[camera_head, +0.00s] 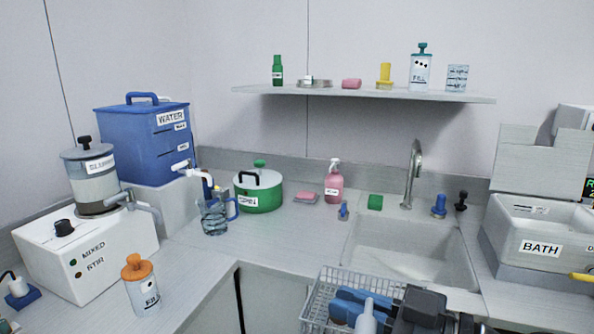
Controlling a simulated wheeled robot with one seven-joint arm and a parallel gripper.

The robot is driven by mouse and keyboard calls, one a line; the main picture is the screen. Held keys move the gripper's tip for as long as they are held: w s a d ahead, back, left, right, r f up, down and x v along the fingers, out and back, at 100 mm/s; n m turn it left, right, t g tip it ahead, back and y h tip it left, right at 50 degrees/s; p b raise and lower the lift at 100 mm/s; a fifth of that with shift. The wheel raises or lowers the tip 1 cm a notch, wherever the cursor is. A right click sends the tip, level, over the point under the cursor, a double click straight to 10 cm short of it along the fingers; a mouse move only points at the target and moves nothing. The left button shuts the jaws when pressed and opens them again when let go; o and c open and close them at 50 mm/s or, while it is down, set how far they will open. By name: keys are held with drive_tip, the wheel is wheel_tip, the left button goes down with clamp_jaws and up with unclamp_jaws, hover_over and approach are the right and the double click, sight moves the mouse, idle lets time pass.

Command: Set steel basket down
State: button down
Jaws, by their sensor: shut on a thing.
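The steel basket (314,300), an open wire basket, is at the bottom centre-right of the view. It is in front of the counter and the sink, and its lower part is cut off by the picture edge. Blue parts (352,304) and a pale, narrow-necked shape show inside or over it; I cannot tell exactly what they are. My gripper (424,305), dark grey, is at the basket's right part and shut on it. Its fingertips are hidden.
The sink (408,253) is behind the basket, with a tap (413,172). The BATH unit (540,248) stands right. A glass jug (213,219), green pot (259,194) and orange-topped FILL bottle (141,288) stand left.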

drive_tip(key=shift+w+d+f+m+t+h, duration=0.15)
drive_tip(key=shift+w+f+m+t+h, duration=0.1)
drive_tip(key=shift+f+m+t+h, duration=0.3)
drive_tip(key=w+d+f+m+t+h, duration=0.1)
drive_tip(key=f, duration=0.2)
drive_tip(key=w+d+f+m+t+h, duration=0.1)
drive_tip(key=w+f+t, duration=0.1)
drive_tip(key=f, duration=0.1)
drive_tip(key=w+f+m+t+h, duration=0.1)
drive_tip(key=f+m+h, duration=0.1)
drive_tip(key=f, duration=0.1)
drive_tip(key=shift+w+d+f, duration=0.1)
drive_tip(key=shift+w+d, duration=0.05)
drive_tip(key=shift+d, duration=0.25)
drive_tip(key=s+d+f+m+t+h, duration=0.1)
drive_tip(key=s+d+f+m+h, duration=0.1)
drive_tip(key=f, duration=0.5)
drive_tip(key=s+d+f+m+t+h, duration=0.1)
drive_tip(key=s+d+f+m+h, duration=0.1)
drive_tip(key=f, duration=0.5)
drive_tip(key=s+d+f+m+t+h, duration=0.1)
drive_tip(key=s+d+f+m+h, duration=0.1)
drive_tip(key=d+f+h, duration=0.4)
drive_tip(key=shift+s+d+f+m, duration=0.35)
drive_tip(key=shift+s+d+f, duration=0.15)
drive_tip(key=shift+s, duration=0.15)
